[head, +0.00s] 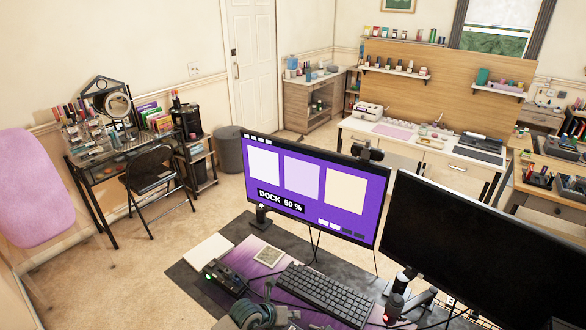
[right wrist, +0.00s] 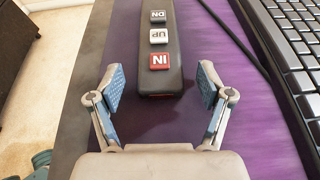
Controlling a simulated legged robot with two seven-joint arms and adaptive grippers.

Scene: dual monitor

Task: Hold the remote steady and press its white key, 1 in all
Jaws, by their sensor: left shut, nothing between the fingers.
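In the right wrist view the dark remote (right wrist: 160,60) lies flat on the purple mat, pointing away from me. Its red IN key (right wrist: 160,61) is nearest, then the white UP key (right wrist: 159,36), then the grey DN key (right wrist: 157,15). My right gripper (right wrist: 158,88) is open, with one finger on each side of the remote's near end. Both fingers stand apart from it and nothing is held. My left gripper (head: 260,314) shows only in part at the bottom edge of the head view; it is shut and empty.
A lit monitor (head: 312,190) reads "DOCK 60 %"; a dark monitor (head: 480,255) stands to its right. A black keyboard (head: 325,292) lies right of the remote, with a cable between. A dark device with small lights (head: 224,277) sits near the desk's left side.

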